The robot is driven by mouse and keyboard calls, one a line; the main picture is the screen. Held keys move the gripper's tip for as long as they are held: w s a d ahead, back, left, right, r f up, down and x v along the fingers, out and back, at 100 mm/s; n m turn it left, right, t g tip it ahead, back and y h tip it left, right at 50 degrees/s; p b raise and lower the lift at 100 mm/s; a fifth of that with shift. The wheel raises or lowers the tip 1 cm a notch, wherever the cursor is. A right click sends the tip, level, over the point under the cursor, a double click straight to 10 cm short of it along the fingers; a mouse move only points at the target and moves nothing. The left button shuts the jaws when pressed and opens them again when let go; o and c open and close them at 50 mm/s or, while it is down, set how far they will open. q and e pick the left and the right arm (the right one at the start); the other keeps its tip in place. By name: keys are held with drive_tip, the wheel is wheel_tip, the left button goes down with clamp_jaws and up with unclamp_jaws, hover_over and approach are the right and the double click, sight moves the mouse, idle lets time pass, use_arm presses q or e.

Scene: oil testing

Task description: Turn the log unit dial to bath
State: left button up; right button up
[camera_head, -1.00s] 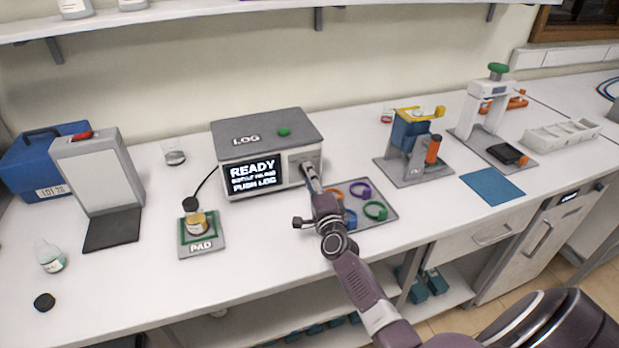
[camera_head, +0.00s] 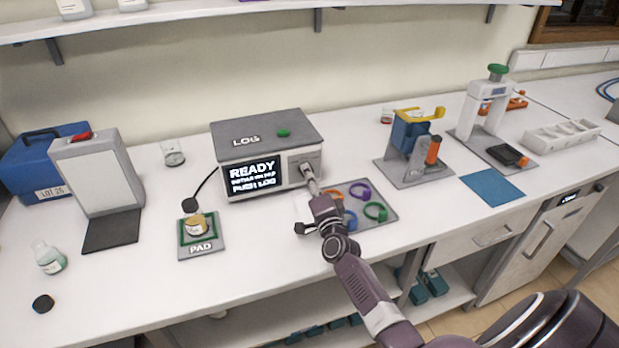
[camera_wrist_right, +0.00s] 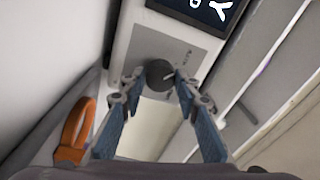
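The log unit (camera_head: 268,140) is a grey and white box at the back of the bench, with "LOG" and a green button on top. Its screen (camera_head: 252,176) reads "READY" and "PUSH LOG". The round dark dial (camera_wrist_right: 160,74) with a pale pointer line is on its front panel; the panel's small lettering is unreadable. My right gripper (camera_head: 306,166) reaches the panel. In the right wrist view its blue fingers (camera_wrist_right: 159,77) stand open, one on each side of the dial, tips very close to it; contact is unclear. My left gripper is not in view.
The pad (camera_head: 202,249) holding a jar (camera_head: 197,225) is left of the unit. A tray with coloured rings (camera_head: 384,222) lies beneath and right of my right wrist.

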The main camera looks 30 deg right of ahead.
drive_tip(key=o, duration=0.3)
drive_tip(key=shift+o, duration=0.2)
drive_tip(key=v, duration=1.2)
drive_tip(key=shift+a+f, duration=0.1)
